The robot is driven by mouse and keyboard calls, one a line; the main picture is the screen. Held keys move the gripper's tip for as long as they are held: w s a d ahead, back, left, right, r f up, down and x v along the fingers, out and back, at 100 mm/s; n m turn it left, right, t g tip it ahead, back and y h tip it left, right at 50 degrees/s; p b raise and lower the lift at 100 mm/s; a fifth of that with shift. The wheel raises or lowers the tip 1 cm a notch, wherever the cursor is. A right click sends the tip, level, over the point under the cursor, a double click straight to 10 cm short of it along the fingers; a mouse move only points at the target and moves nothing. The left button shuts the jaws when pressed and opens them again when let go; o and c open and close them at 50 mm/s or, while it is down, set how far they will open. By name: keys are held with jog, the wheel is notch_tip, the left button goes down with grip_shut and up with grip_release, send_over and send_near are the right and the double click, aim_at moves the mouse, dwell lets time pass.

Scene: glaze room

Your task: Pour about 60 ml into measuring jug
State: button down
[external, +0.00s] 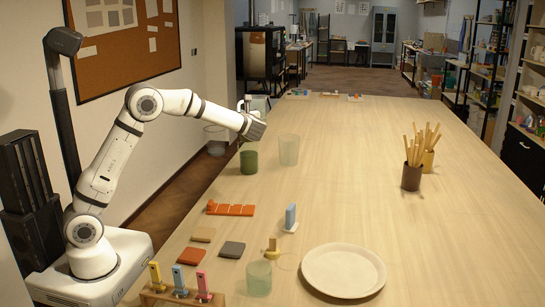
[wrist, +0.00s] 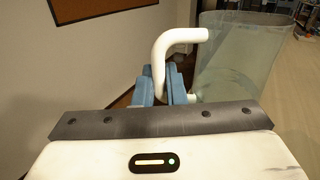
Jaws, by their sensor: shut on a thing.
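My gripper (wrist: 168,88) has blue fingers closed on the white handle (wrist: 172,45) of a clear vessel (wrist: 240,55). The vessel is to the right of the fingers in the wrist view, and its lower part is hidden. Near the gripper stand a vessel with green contents (external: 249,160) and a pale clear vessel (external: 289,150). I cannot make out measuring marks, so I cannot tell which is the measuring jug.
On the wooden table (external: 340,200) are a white plate (external: 344,271), a small greenish cup (external: 259,279), a brown pot (external: 411,177) of sticks, coloured tiles (external: 231,209) and a blue upright piece (external: 291,216). A wooden rack (external: 180,297) stands in front. The table's centre is clear.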

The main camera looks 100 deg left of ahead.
aim_at(261, 110)
jog(key=shift+f, duration=0.45)
jog(key=shift+r, duration=0.1)
jog(key=shift+w+r+m+y+p, duration=0.2)
jog(key=shift+w+m+y+p, duration=0.15)
jog(key=shift+m+p, duration=0.45)
jog(key=shift+w+a+r+m+t+y+p, duration=0.2)
jog(key=shift+w+m+y+p, duration=0.35)
jog(key=shift+w+m+p, duration=0.95)
jog(key=shift+w+a+r+m+t+y+p, duration=0.2)
jog(key=shift+w+m+y+p, duration=0.3)
jog(key=shift+m+p, duration=1.1)
jog(key=shift+w+a+r+m+t+y+p, duration=0.1)
jog(key=shift+w+a+r+m+y+p, duration=0.45)
jog(key=shift+m, duration=1.75)
jog(key=shift+w+d+f+m+t+y+p, duration=0.1)
jog(key=shift+w+f+m+t+y+p, duration=0.1)
jog(key=shift+w+m+p, duration=0.25)
jog(key=shift+w+d+f+m+t+y+p, duration=0.1)
jog(key=shift+w+m+y+p, duration=0.05)
jog(key=shift+w+m+p, duration=0.35)
jog(key=shift+w+a+m+t+p, duration=0.1)
jog(key=shift+w+m+t+p, duration=0.2)
jog(key=shift+m, duration=0.65)
jog(key=shift+d, duration=0.35)
